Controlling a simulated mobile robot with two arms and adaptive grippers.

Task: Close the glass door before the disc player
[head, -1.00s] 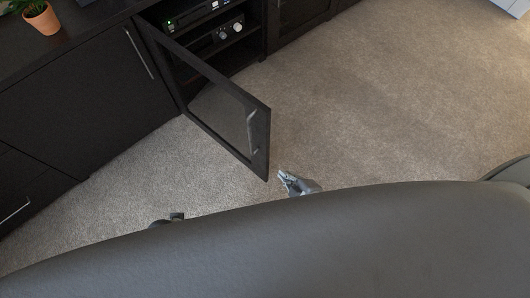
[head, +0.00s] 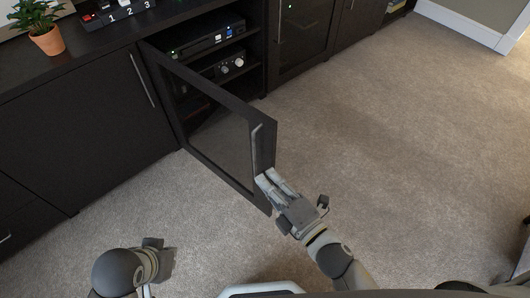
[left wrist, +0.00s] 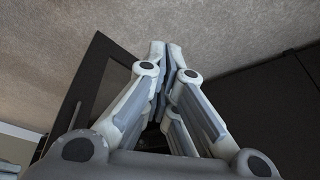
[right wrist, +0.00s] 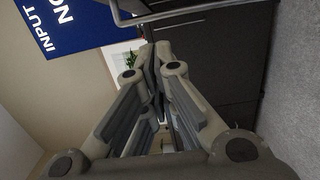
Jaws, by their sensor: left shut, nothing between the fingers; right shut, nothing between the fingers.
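The glass door (head: 188,73), dark-framed with a grey bar handle (head: 254,150), stands swung open from the black cabinet. In the cabinet's open bay, a black device with a green light, seemingly the disc player (head: 208,42), sits on the upper shelf. My right gripper (head: 265,178) is shut and empty, its fingertips at the lower free corner of the door; contact is unclear. In the right wrist view a metal bar (right wrist: 180,11) crosses above the shut fingers (right wrist: 156,48). My left gripper (head: 153,243) is low at the left, shut and empty, apart from the door.
A device with knobs (head: 222,67) sits on the lower shelf. A closed cabinet door (head: 85,120) is left of the open bay, another closed glass door (head: 302,35) right of it. A potted plant (head: 47,40) stands on top. The carpet (head: 400,130) to the right is clear.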

